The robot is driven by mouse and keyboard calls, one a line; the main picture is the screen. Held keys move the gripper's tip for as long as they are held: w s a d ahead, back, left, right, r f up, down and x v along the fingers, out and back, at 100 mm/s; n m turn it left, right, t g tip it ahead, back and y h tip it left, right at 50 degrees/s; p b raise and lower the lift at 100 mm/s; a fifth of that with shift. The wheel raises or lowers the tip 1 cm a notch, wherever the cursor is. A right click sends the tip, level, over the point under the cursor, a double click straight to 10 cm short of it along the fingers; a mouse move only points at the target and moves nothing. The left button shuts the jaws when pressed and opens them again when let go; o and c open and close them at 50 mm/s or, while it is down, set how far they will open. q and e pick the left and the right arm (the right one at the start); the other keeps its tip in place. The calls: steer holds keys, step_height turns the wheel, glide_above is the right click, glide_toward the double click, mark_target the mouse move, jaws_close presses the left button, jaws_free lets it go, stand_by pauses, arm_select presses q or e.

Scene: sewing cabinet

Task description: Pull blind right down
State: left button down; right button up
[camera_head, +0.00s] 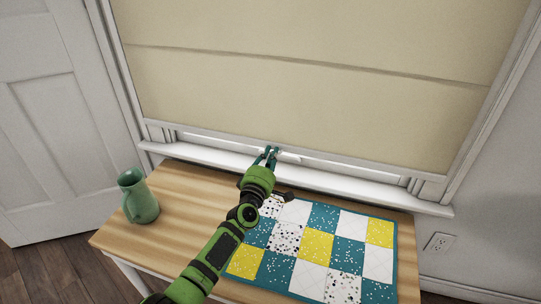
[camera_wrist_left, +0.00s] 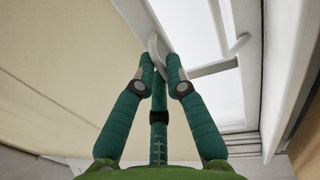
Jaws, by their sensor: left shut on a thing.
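The cream blind (camera_head: 300,85) hangs over nearly the whole window, with its pale bottom bar (camera_head: 380,168) a little above the sill. A thin bright strip of window shows under it. The blind fills the left of the left wrist view (camera_wrist_left: 60,60). My left gripper (camera_head: 271,152) is at the middle of the blind's lower edge. In the left wrist view its green fingers close on a small white pull tab (camera_wrist_left: 156,46) at that edge. The fingers hide part of the tab. My right gripper is not in view.
The white sill (camera_head: 200,155) runs just under the blind. A white door (camera_head: 50,120) is at far left.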

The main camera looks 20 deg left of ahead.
arm_select(q)
steer(key=c, duration=1.3)
jaws_free()
steer(key=shift+a, duration=0.1)
steer(key=s, duration=0.4)
steer(key=s+f, duration=0.1)
steer(key=s, duration=0.7)
steer(key=shift+a+f, duration=0.15)
steer(key=shift+f, duration=0.15)
